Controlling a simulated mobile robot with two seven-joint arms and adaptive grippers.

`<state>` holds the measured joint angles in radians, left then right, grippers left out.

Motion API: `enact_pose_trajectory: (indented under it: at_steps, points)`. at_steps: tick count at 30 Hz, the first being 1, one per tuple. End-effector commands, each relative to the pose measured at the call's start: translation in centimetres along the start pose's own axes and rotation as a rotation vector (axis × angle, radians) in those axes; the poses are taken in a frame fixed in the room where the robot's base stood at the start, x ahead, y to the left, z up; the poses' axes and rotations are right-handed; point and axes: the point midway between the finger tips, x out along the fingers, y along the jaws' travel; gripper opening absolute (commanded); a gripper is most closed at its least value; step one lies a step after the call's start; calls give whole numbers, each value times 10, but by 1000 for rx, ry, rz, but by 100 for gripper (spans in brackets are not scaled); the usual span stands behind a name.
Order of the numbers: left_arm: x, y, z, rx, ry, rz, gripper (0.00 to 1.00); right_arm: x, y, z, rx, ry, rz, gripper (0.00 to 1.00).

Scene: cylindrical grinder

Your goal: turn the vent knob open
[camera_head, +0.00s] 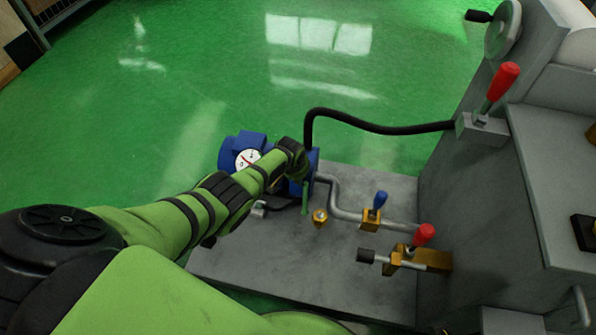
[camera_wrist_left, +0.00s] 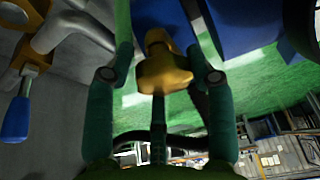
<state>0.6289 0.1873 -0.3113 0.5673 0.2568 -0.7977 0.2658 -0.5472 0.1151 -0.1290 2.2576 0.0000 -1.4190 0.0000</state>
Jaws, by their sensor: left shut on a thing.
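A small yellow brass knob, which I take for the vent knob (camera_wrist_left: 165,72), sits between the two green fingers of my left gripper (camera_wrist_left: 160,60) in the left wrist view. The gripper is shut on it. In the head view my left gripper (camera_head: 305,192) reaches in from the left beside the blue pump body, and its wrist hides most of the grip. A small brass fitting (camera_head: 320,216) shows just right of the fingers; I cannot tell whether it is the same knob. My right gripper is not in view.
The blue pump (camera_head: 236,146) carries a round white gauge (camera_head: 247,160). A grey pipe (camera_head: 340,208) runs right to a brass valve with a blue lever (camera_head: 380,199). A red-handled valve (camera_head: 424,234) stands nearer the machine. A black hose (camera_head: 375,125) arches behind.

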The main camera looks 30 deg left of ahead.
Motion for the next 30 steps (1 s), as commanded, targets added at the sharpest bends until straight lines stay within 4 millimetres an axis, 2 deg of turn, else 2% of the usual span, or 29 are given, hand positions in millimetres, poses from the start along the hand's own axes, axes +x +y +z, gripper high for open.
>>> enact_pose_trajectory:
  at_steps: [1,20,21,22,23,30]
  points:
    - [-5,0,-14,-13,33,-4,22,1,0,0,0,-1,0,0]
    - [-4,-5,-15,-61,34,-31,22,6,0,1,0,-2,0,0]
    - [-4,-5,-15,-61,34,-31,58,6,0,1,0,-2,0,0]
    - [-4,-5,-15,-61,34,-31,70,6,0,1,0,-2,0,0]
    - [-4,-5,-15,-61,34,-31,73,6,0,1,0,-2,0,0]
    - [-3,-4,-12,-61,27,-29,73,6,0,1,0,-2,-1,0]
